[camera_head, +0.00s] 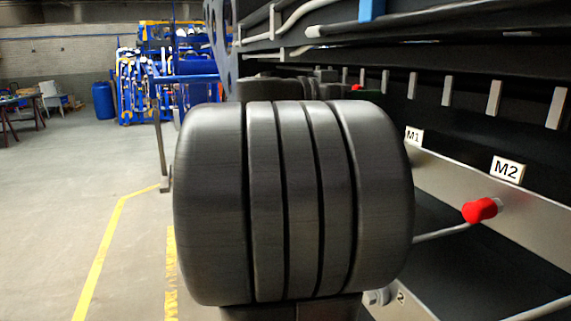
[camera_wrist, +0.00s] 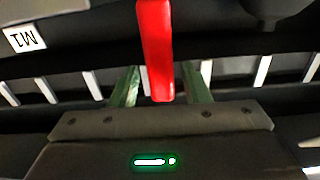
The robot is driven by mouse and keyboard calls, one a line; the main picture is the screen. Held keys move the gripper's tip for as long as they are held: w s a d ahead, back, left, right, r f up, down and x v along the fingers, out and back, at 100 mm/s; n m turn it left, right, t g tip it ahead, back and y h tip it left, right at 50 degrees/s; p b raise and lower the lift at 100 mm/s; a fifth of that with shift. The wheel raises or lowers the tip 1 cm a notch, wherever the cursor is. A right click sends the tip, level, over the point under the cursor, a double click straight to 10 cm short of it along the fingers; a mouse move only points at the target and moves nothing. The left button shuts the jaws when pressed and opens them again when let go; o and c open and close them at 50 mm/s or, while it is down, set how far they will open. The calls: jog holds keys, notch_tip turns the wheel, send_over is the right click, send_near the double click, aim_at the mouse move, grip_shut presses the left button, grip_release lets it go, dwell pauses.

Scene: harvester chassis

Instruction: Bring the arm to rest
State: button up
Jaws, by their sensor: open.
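My gripper (camera_wrist: 161,84) shows in the wrist view with its two green fingers apart. A red bar-shaped part (camera_wrist: 155,50) runs down from the top edge into the space between them. Gaps show on both sides of the bar, and the fingers do not appear closed on it. How far the bar is from the gripper in depth is not clear.
The dark chassis has a row of pale tabs (camera_head: 494,98), an M1 label (camera_head: 414,136), an M2 label (camera_head: 507,170) and a red cap (camera_head: 480,210). The M1 label (camera_wrist: 25,38) appears upside down in the wrist view. Open floor (camera_head: 60,180) lies left, with blue equipment (camera_head: 185,68) behind.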

jog(key=shift+x, duration=0.8)
jog(key=p, duration=0.2)
jog(key=w+n+p, duration=0.1)
jog(key=p, duration=0.1)
jog(key=shift+a+r+p, duration=0.15)
jog(key=shift+a+p, duration=0.1)
jog(key=shift+p, duration=0.15)
jog(key=shift+w+a+f+n+p, duration=0.1)
jog(key=shift+w+f+n+p, duration=0.15)
jog(key=shift+p, duration=0.35)
jog(key=shift+s, duration=0.1)
